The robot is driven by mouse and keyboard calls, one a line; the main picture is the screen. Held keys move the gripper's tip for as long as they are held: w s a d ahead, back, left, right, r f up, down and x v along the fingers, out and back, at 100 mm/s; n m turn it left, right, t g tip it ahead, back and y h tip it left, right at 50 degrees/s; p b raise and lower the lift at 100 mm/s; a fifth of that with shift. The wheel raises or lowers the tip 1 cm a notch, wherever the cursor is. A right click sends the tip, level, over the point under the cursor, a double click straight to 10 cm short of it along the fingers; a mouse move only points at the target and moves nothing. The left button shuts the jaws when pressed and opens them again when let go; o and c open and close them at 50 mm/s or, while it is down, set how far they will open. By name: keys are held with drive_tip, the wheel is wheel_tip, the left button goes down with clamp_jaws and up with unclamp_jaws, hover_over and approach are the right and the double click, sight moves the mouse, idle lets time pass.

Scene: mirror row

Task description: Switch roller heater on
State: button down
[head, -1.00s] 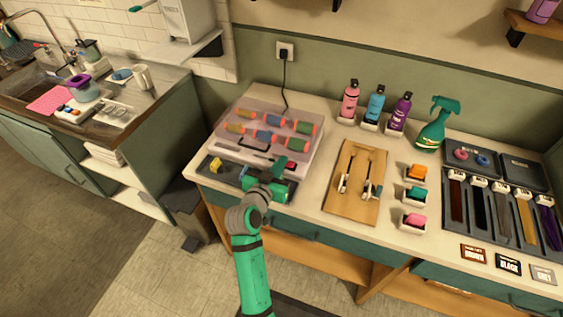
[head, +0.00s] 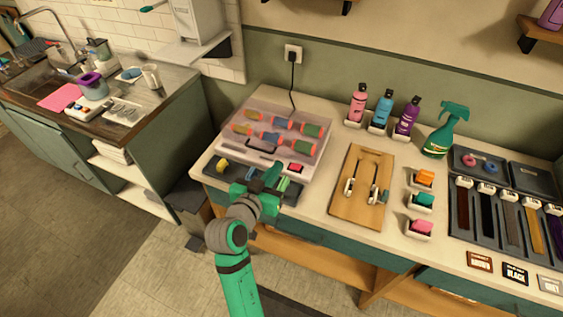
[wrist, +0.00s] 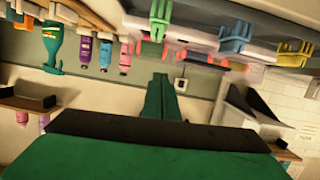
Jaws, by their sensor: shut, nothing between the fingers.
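The roller heater (head: 312,133) is a pale box with a clear lid, holding several colourful rollers, at the left end of the counter. A small red switch (head: 295,167) shows at its front right. My gripper (head: 273,173) is shut and empty, over the clip tray just in front of the heater, a little left of the switch. In the wrist view, which is upside down, the closed fingers (wrist: 163,97) point toward the wall. I cannot tell whether the fingers touch anything, and the switch's position is too small to read.
A dark tray (head: 209,171) with several coloured clips lies along the heater's front. A wooden board (head: 350,207) with two tools lies to the right. Bottles, a green spray bottle (head: 446,131) and small coloured blocks stand farther right. A cord runs to the wall socket (head: 293,53).

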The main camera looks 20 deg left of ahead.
drive_tip(key=shift+v, duration=1.4)
drive_tip(key=shift+w+a, duration=0.1)
drive_tip(key=shift+w, duration=0.05)
